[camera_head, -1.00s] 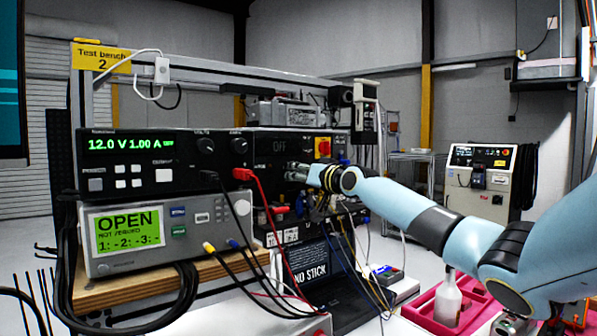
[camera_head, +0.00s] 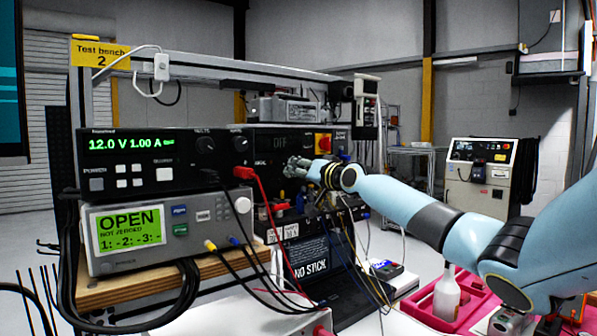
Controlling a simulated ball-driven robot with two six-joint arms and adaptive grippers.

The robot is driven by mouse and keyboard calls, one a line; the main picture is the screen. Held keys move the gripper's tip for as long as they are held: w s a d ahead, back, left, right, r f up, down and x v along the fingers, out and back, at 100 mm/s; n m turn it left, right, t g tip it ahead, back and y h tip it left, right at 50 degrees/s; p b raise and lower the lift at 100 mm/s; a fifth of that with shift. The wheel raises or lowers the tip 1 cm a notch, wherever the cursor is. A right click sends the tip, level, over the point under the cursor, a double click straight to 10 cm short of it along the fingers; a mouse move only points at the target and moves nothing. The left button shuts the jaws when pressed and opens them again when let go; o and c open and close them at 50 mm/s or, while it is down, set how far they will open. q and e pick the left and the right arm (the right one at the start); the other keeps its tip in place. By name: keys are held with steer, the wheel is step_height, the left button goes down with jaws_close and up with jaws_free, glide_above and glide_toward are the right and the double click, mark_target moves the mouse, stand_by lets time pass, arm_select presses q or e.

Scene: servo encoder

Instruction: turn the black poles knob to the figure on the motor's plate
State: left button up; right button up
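My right gripper (camera_head: 297,168) reaches in from the right, in front of the black unit with a dim display (camera_head: 280,144). Its fingers are small and lie against the dark panel, so I cannot tell whether they are open or shut, or whether they touch anything. The poles knob cannot be made out; the gripper and wrist cover part of the panel. The motor and the figure on its plate cannot be made out either. My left gripper is not in view.
A power supply (camera_head: 120,158) reading 12.0 V 1.00 A sits on a meter (camera_head: 205,233) showing OPEN. Red and black leads hang in front. A pink tray (camera_head: 427,312) with a white bottle (camera_head: 447,291) stands at lower right. A cart (camera_head: 462,190) stands behind.

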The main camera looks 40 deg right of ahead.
mark_target(290, 133)
steer(key=shift+o, duration=1.3)
steer(key=shift+r, duration=0.1)
step_height(290, 133, up, 10)
steer(key=shift+f, duration=0.1)
